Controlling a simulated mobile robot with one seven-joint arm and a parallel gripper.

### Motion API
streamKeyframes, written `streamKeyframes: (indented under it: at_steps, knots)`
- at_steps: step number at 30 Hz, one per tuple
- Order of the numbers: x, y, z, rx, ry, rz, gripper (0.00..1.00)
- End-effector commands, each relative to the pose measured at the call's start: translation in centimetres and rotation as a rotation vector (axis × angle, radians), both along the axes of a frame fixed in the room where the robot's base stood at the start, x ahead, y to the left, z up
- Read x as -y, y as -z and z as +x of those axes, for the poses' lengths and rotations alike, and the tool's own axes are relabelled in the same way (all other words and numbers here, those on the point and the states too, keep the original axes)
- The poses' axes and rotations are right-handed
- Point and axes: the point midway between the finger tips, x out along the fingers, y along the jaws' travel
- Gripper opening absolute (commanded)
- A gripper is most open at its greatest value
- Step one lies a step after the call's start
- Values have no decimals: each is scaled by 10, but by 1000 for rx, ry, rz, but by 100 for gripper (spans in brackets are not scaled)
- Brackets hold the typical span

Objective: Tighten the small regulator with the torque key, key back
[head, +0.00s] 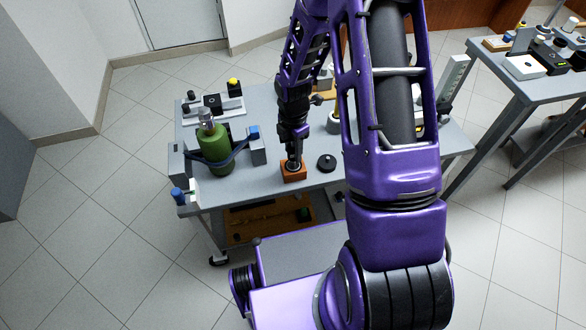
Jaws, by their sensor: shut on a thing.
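My gripper (293,158) points down over a small orange-brown block (294,175) near the front edge of the grey bench. It is shut on a dark piece at the top of this block, which I take for the torque key; the jaws hide most of it. I cannot tell whether the key is seated in the block or just above it. A green gas cylinder (215,150) stands upright at the bench's left, strapped to a holder. A metal fitting (206,116), perhaps the small regulator, sits on its top.
A round black knob-like piece (327,162) lies right of the block. A white plate with small parts (214,108) is at the back left. My arm hides much of the bench's right side. A second table (530,70) stands at right.

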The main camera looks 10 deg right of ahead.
Motion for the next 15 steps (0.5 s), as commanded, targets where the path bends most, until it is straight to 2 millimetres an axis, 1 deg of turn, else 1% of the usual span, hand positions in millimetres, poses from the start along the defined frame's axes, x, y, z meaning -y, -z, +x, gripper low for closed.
streamKeyframes:
  at_steps: [13,15]
  knots:
    - [0,-24,1,2,0,1,0]
    - [0,-23,0,2,0,1,0]
